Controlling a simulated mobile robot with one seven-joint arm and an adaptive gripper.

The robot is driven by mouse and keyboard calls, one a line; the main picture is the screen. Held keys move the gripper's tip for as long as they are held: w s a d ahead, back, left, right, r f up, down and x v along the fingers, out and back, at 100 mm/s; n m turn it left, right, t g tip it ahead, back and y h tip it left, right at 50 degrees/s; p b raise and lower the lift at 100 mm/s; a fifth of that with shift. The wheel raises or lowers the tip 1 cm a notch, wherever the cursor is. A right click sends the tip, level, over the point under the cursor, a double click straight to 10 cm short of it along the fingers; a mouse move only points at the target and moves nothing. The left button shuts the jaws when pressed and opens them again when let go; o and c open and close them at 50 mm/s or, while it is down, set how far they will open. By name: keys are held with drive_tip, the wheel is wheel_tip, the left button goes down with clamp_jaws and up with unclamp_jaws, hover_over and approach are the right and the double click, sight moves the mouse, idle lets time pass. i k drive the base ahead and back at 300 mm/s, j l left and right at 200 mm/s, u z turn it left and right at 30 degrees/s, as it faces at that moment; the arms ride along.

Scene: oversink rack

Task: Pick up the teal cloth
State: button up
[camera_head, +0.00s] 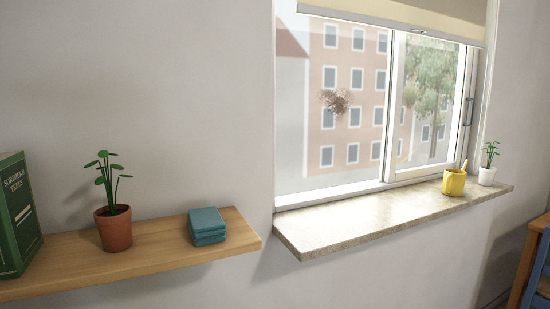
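The teal cloth (207,225) is folded into a small layered stack. It lies near the right end of the wooden shelf (165,247) on the wall, in the head view. Its top and front side show, and nothing covers it. My gripper is not in view.
A potted plant (113,228) in a terracotta pot stands left of the cloth, and a green book (18,215) stands at the shelf's left end. Right of the shelf, a stone windowsill (345,225) holds a yellow mug (453,183) and a white potted plant (487,176). The sill's left part is clear.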

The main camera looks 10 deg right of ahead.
sight(206, 226)
drive_tip(key=i+l, duration=0.1)
drive_tip(key=l, duration=0.35)
drive_tip(key=i+l, duration=0.1)
drive_tip(key=l, duration=0.35)
drive_tip(key=i+l+u, duration=0.1)
drive_tip(key=l, duration=0.35)
drive_tip(key=i+l, duration=0.1)
drive_tip(key=i, duration=0.4)
